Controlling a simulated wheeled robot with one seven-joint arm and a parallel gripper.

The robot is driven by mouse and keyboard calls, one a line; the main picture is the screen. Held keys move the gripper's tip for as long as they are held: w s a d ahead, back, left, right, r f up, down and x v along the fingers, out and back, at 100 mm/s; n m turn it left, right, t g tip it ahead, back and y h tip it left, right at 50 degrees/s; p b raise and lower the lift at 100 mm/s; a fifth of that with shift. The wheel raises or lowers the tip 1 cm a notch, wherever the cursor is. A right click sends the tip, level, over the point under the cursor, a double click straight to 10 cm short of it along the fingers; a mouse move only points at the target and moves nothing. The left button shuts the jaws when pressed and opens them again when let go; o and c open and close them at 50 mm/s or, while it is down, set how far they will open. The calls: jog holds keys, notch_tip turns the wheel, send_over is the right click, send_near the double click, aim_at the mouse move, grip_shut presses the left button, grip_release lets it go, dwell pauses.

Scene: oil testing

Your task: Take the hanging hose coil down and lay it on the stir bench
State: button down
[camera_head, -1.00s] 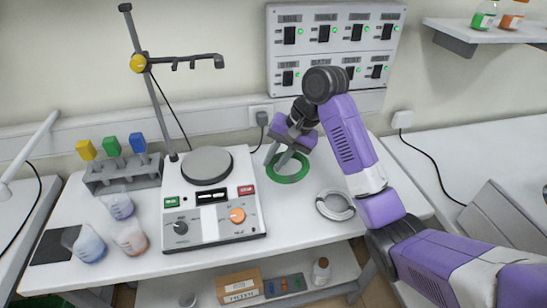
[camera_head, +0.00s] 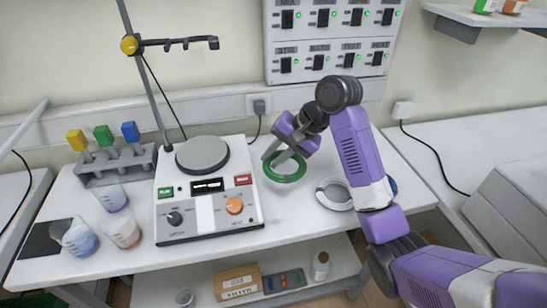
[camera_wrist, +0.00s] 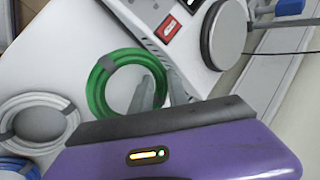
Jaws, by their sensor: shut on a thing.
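A green hose coil (camera_head: 285,180) with a grey tie is at the stir bench (camera_head: 290,217), just right of the stirrer hotplate (camera_head: 208,200). My gripper (camera_head: 284,158) is over the coil's back left side. In the wrist view, the green coil (camera_wrist: 98,92) lies flat-on to the camera, and my gripper fingers (camera_wrist: 160,90) are at its right side, shut on its ring. I cannot tell whether the coil touches the bench top or is slightly above it. No coil is seen hanging.
A white coil (camera_head: 335,194) lies to the right, partly behind my arm, and a blue coil (camera_wrist: 15,168) lies beyond it. A clamp stand (camera_head: 150,90), vial rack (camera_head: 120,165) and beakers (camera_head: 122,230) are at the left. The bench front right is clear.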

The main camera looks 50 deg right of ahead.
notch_tip(320, 180, down, 2)
jog(key=shift+f+b, duration=0.15)
jog(key=shift+b, duration=0.8)
jog(key=shift+f, duration=1.7)
jog(key=c, duration=1.2)
grip_release()
jog(key=shift+o, duration=0.5)
jog(key=o, duration=0.5)
jog(key=shift+r, duration=0.15)
